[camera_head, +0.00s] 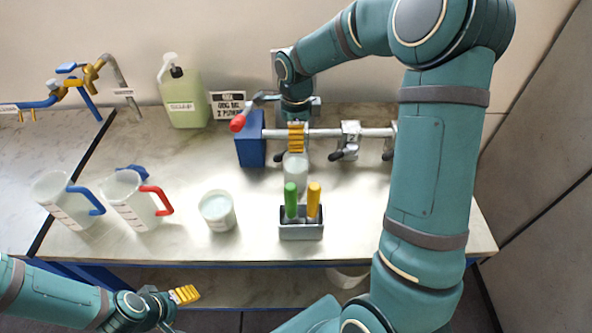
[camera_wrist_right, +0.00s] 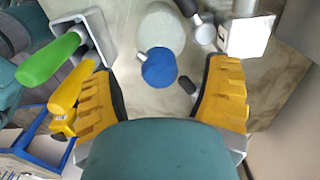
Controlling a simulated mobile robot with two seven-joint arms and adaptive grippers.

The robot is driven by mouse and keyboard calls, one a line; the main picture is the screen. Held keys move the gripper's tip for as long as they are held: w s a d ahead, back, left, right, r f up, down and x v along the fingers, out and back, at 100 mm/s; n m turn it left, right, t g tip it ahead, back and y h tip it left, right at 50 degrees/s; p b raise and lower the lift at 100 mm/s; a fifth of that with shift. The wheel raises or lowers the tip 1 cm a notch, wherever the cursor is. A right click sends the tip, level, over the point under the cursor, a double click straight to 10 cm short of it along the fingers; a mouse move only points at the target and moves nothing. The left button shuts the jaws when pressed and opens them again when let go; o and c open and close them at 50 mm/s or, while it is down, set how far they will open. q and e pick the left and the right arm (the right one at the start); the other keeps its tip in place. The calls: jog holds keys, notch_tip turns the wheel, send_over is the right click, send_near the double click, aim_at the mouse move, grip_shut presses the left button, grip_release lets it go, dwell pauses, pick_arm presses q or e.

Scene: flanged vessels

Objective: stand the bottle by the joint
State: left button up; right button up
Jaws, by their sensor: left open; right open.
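A pale translucent bottle (camera_head: 296,172) stands upright on the worktop, below the pipe and behind the small tool holder. In the right wrist view the bottle (camera_wrist_right: 163,32) shows a blue cap (camera_wrist_right: 160,68). My right gripper (camera_head: 297,137) is open above the bottle; in the wrist view its yellow fingers (camera_wrist_right: 165,95) are spread, with the bottle beyond them and not gripped. A clamped joint (camera_head: 349,139) sits on the horizontal pipe to the right of the bottle. My left gripper (camera_head: 186,294) is open and empty in front of the worktop at the lower left.
A holder (camera_head: 301,232) with green and yellow handles stands in front of the bottle. A cup (camera_head: 217,210) and two jugs (camera_head: 134,203) (camera_head: 62,199) stand to the left. A green canister (camera_head: 181,97) is at the wall. A blue block (camera_head: 250,140) supports the pipe. Worktop right of the holder is clear.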

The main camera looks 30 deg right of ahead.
aim_at(296, 168)
notch_tip(296, 168, down, 4)
jog(key=shift+r, duration=0.15)
